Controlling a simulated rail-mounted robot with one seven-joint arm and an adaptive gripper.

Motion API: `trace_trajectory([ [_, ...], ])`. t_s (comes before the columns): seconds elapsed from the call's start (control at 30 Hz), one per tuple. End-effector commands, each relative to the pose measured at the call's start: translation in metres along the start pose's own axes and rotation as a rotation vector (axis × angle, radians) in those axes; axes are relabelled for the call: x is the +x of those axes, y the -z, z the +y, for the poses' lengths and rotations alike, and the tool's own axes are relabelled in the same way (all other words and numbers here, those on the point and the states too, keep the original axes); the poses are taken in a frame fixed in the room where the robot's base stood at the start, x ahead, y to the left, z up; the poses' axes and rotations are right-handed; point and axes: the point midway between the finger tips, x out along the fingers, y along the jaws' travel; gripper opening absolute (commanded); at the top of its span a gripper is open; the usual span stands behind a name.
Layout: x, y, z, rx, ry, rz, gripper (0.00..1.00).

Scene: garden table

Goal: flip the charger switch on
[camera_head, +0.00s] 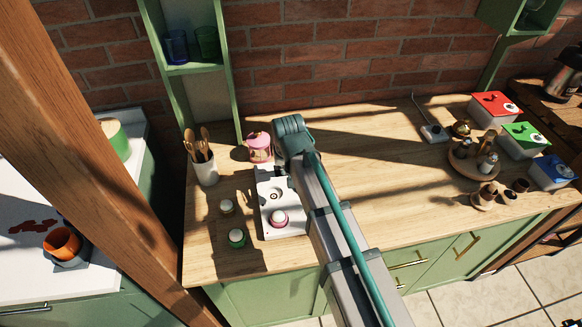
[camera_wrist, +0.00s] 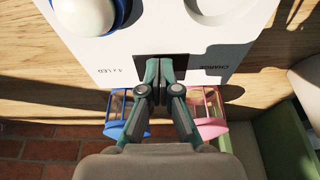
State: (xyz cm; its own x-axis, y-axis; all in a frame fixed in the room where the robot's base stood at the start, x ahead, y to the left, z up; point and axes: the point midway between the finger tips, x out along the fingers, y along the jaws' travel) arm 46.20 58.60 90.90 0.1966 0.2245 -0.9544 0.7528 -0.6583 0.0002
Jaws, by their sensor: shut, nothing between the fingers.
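The charger (camera_head: 267,228) is a white box on the wooden counter, partly hidden by my arm in the head view. In the wrist view its white top (camera_wrist: 115,48) bears the words "4 x LED" and "CHARGE", with a black inset panel (camera_wrist: 187,64) between them. My gripper (camera_wrist: 160,68) is shut and empty, its fingertips over the black panel. The fingers hide the middle of the panel, so I cannot tell the switch's position or whether they touch it. A white-domed, blue-rimmed light (camera_wrist: 86,12) and an empty round recess (camera_wrist: 222,8) flank the panel.
A pink lantern (camera_head: 261,150) stands behind the charger; a blue lantern (camera_wrist: 122,112) shows beside my fingers. A pink-rimmed light (camera_head: 279,218) sits on the charger. Two small lights (camera_head: 237,237) and a utensil cup (camera_head: 206,171) stand left.

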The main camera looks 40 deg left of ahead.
Motion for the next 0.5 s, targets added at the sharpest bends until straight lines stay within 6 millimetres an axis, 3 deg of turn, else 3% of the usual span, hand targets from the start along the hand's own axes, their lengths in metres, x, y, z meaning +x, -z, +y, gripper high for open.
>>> trace_trajectory([
  [0.5,-0.003,0.014,0.0,0.0,0.0,-0.001,0.0],
])
